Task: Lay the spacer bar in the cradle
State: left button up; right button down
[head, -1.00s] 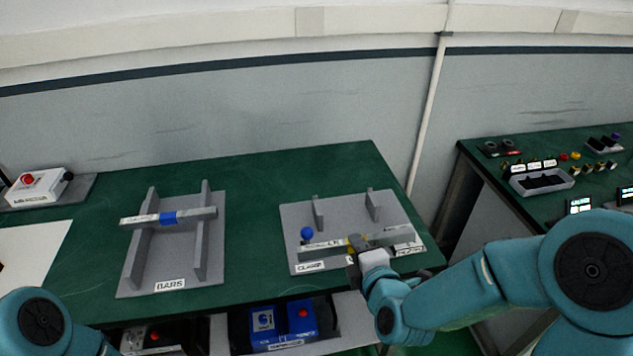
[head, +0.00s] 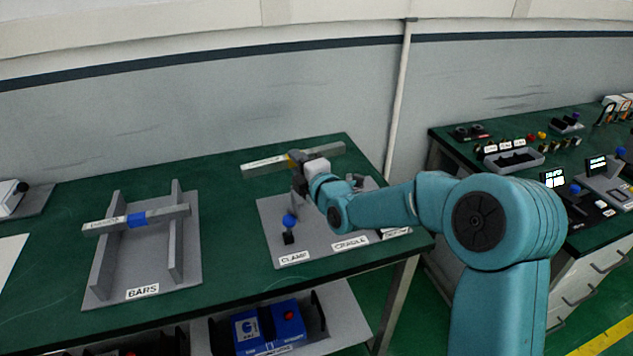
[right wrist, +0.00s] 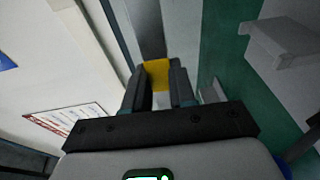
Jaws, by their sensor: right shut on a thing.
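My right gripper (head: 298,163) is shut on a grey bar (head: 326,152) at its yellow band. The label on the bar is too small to read. The bar is raised and shows beyond the far edge of the cradle plate (head: 272,215), apart from it. The yellow band (right wrist: 157,73) sits between the fingers in the right wrist view. The plate bears "CLAMP" and "CRADLE" labels and a clamp with a blue knob (head: 289,220). My arm hides much of the cradle's uprights. My left gripper is out of view.
A grey rack (head: 108,262) labelled "BARS" holds another bar (head: 165,215) with a blue band across its two rails. A second bench stands at the right. Bare green tabletop lies between rack and plate.

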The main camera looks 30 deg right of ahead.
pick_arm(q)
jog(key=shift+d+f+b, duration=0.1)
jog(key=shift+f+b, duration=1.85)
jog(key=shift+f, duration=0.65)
pick_arm(e)
jog(key=shift+m+t+h, duration=0.3)
jog(key=shift+m+h, duration=0.2)
jog(key=shift+h, duration=0.3)
jog(key=shift+d+f, duration=0.95)
jog(key=shift+f, duration=0.9)
jog(key=shift+d+f, duration=1)
jog(key=shift+f, duration=0.8)
jog(key=shift+d+f, duration=0.95)
jog(key=shift+f, duration=0.9)
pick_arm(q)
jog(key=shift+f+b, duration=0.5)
pick_arm(e)
jog(key=shift+f, duration=0.3)
jog(key=c, duration=0.8)
grip_release()
jog(key=shift+c, duration=0.2)
jog(key=shift+s, duration=0.1)
